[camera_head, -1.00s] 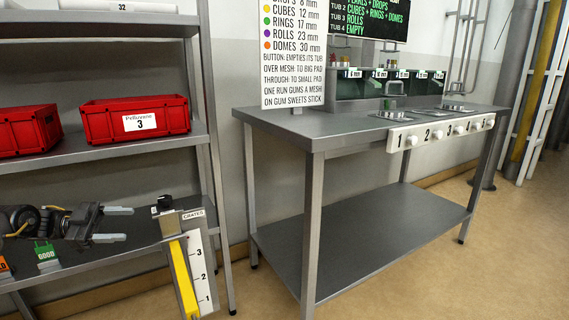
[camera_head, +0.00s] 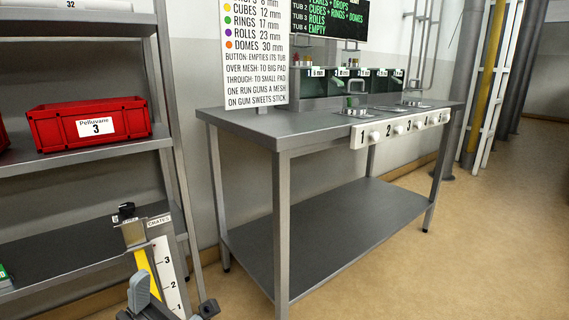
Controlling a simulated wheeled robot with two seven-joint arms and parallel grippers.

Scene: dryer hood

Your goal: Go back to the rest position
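My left gripper (camera_head: 158,300) appears as grey and dark parts at the bottom left edge, in front of the foot of the crates lever stand. My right gripper is not in view.
A metal table (camera_head: 240,124) carries a numbered button panel (camera_head: 400,130). Floor on the right is clear.

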